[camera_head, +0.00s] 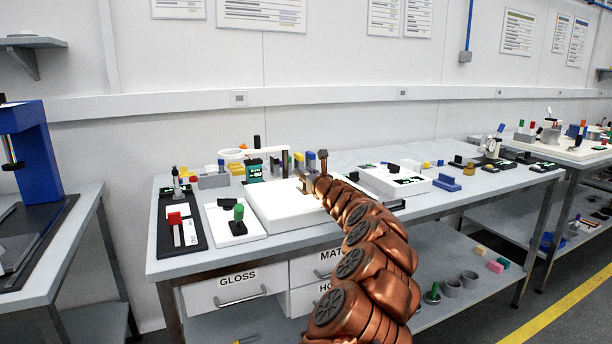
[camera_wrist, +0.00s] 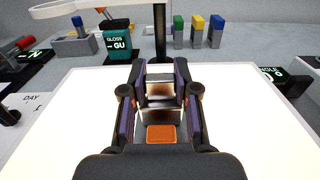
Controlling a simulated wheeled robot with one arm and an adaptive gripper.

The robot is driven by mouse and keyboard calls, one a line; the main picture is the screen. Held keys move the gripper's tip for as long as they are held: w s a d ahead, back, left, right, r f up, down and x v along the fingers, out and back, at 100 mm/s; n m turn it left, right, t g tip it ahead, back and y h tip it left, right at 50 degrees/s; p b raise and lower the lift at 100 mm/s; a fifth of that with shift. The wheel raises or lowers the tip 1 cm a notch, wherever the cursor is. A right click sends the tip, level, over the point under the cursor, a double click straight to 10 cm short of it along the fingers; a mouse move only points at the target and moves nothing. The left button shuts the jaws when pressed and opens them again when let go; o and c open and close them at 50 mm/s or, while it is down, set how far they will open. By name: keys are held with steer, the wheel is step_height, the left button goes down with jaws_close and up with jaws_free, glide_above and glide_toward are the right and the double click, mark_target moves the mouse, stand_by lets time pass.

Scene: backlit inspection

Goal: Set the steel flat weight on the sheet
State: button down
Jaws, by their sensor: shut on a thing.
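My gripper (camera_head: 307,184) is over the white light box (camera_head: 270,218) on the bench. In the wrist view my gripper (camera_wrist: 160,82) is shut on a shiny steel block, the steel flat weight (camera_wrist: 160,88), held between the dark fingers. The fingers hide its sides, and I cannot tell whether its underside touches the surface below. The light box's bright white top (camera_wrist: 85,100) fills the area under and around the gripper. No separate sheet edge shows on this glowing top.
A teal GLOSS block (camera_wrist: 116,44) and several coloured-top blocks (camera_wrist: 197,32) stand behind the light box. A white board with a green-handled tool (camera_head: 238,219) lies to its left. A dark labelled block (camera_wrist: 272,80) is at the right. The light box's front part is clear.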

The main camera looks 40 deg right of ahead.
steer(key=c, duration=0.9)
jaws_free()
steer(key=shift+o, duration=0.2)
steer(key=shift+s+r, duration=0.1)
